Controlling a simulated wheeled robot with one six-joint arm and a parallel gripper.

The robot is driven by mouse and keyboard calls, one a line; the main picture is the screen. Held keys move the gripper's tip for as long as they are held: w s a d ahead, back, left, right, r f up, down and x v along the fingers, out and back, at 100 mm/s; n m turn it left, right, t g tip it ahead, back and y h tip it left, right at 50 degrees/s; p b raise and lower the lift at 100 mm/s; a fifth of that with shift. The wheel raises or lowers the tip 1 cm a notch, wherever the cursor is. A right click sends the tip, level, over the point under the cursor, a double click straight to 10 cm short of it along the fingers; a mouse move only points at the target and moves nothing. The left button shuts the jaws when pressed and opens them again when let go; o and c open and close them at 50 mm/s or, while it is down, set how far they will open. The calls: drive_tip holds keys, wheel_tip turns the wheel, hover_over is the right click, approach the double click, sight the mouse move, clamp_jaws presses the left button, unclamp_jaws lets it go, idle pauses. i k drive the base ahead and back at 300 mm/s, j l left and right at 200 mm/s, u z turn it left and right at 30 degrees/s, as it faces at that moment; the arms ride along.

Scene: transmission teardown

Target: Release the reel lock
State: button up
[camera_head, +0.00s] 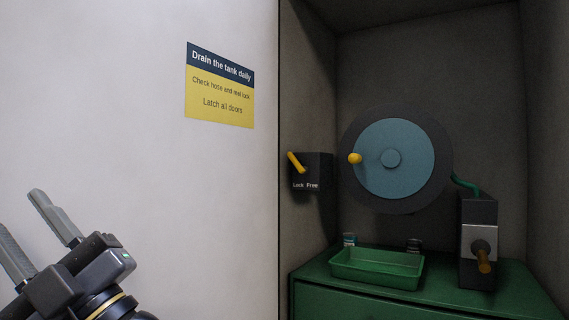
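The reel (391,185) is a dark round drum with a blue face, mounted on the back wall of the recess. A yellow knob (355,159) sticks out from its left side. The reel lock is a black box (311,174) left of the reel, marked "Lock" and "Free". Its yellow lever (296,162) tilts up to the left, on the "Lock" side. My gripper (23,226) is at the lower left in front of the pale wall, well away from the lever. Its two fingers are spread apart with nothing between them.
A green tray (378,282) stands on a green cabinet (332,298) below the reel. A grey unit with an orange-brown handle (484,261) stands at the right, with a green hose (466,186). A sign (220,85) hangs on the pale wall, whose edge borders the recess.

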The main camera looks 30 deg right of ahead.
sight(303, 170)
drive_tip(key=i+l+z, duration=0.1)
drive_tip(key=z, duration=1.55)
drive_tip(key=i+j+z, duration=0.3)
drive_tip(key=i+j, duration=0.45)
drive_tip(key=i, duration=0.05)
